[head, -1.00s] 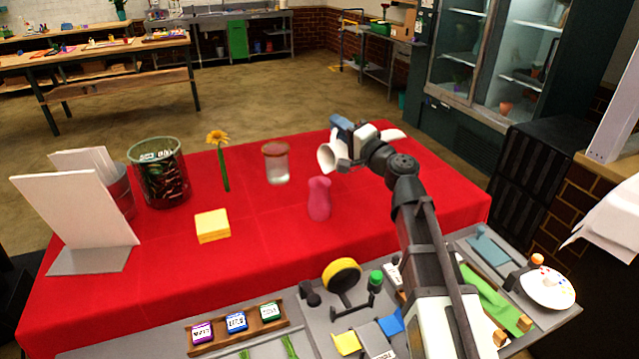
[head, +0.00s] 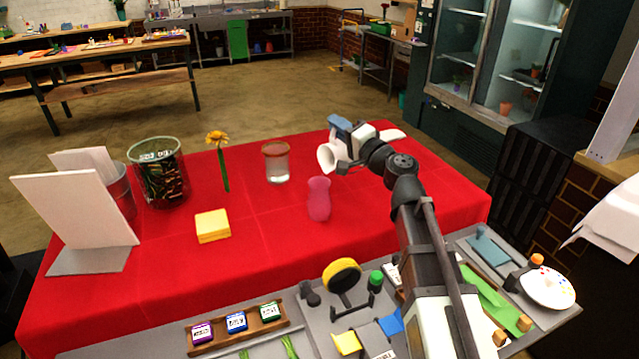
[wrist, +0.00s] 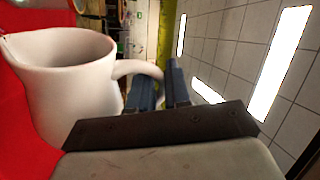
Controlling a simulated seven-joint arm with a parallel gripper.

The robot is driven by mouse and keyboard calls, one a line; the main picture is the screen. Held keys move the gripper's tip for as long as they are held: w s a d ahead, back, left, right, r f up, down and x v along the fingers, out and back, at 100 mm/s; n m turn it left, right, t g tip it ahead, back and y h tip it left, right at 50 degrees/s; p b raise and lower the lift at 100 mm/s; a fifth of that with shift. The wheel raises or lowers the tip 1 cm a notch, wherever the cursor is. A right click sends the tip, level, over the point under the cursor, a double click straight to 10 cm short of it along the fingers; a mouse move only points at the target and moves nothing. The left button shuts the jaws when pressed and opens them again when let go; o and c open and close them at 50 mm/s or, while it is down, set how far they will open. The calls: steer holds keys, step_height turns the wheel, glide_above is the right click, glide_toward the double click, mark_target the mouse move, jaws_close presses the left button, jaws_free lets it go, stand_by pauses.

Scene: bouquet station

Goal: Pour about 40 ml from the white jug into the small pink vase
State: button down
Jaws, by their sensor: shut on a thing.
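My gripper (head: 343,133) is shut on the jug's handle. In the wrist view the jug (wrist: 70,95) fills the left side, and the gripper's blue fingers (wrist: 160,90) close around its handle. The small pink vase (head: 319,200) stands upright on the table, below and slightly left of the jug's mouth. I see no stream between them. The jug's contents are hidden.
A glass jar (head: 276,163) with clear liquid stands left of the jug. The red tablecloth (head: 270,270) is clear in front of the vase.

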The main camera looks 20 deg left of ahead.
steer(key=shift+s+r, duration=0.1)
steer(key=shift+s, duration=0.05)
stand_by(0.3)
steer(key=w+m, duration=0.1)
steer(key=w+d+f+m, duration=0.1)
steer(key=m, duration=0.1)
steer(key=shift+w+d+f+t, duration=0.15)
steer(key=shift+w+f+t, duration=0.05)
steer(key=shift+w+t, duration=0.2)
steer(key=shift+w+d+m, duration=0.15)
steer(key=shift+w+m, duration=0.05)
steer(key=shift+m, duration=0.3)
